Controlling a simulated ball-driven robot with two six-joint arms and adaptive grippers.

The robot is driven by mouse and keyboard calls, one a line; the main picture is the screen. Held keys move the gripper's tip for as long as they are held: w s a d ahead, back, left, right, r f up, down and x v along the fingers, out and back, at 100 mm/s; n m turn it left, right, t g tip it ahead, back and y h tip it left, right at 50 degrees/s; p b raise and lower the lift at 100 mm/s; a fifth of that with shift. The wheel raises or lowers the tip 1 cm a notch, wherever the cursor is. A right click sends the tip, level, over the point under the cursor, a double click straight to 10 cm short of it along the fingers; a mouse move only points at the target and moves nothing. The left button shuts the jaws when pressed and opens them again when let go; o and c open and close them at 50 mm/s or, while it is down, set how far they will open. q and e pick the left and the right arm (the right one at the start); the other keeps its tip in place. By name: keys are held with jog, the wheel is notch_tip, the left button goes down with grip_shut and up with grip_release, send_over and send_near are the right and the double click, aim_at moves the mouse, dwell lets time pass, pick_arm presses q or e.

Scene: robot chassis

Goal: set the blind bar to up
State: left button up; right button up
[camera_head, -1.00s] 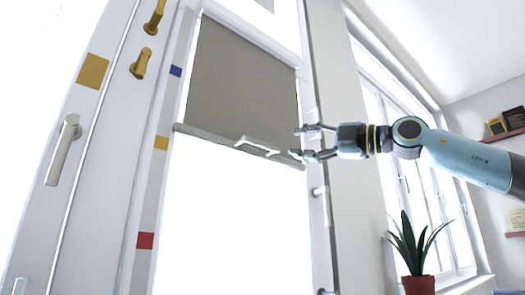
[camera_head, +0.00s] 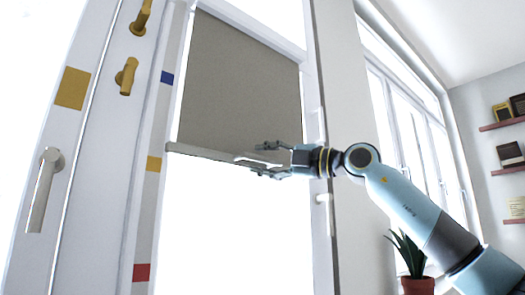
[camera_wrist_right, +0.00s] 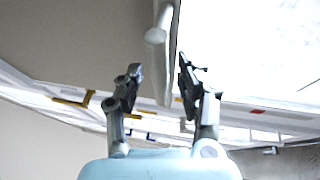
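A grey-brown blind (camera_head: 240,85) hangs in the window, partly lowered. Its pale bottom bar (camera_head: 205,153) spans the opening a little above the yellow mark (camera_head: 153,163) on the frame, below the blue mark (camera_head: 167,77) and well above the red mark (camera_head: 141,272). My right gripper (camera_head: 258,157) is at the bar's pale handle, which it partly hides in the head view. In the right wrist view, the open fingers (camera_wrist_right: 160,76) stand on either side of the pale bar or handle piece (camera_wrist_right: 162,55), with gaps visible. My left gripper is out of view.
A door with a silver handle (camera_head: 44,190) and gold handles (camera_head: 127,76) is at the left. Right of the window are a wall strip (camera_head: 345,110), a potted plant (camera_head: 417,285) and shelves (camera_head: 502,123). The glass below the bar is clear.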

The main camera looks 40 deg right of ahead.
jog(key=shift+w+a, duration=0.15)
jog(key=shift+w, duration=0.1)
grip_shut()
dwell(0.4)
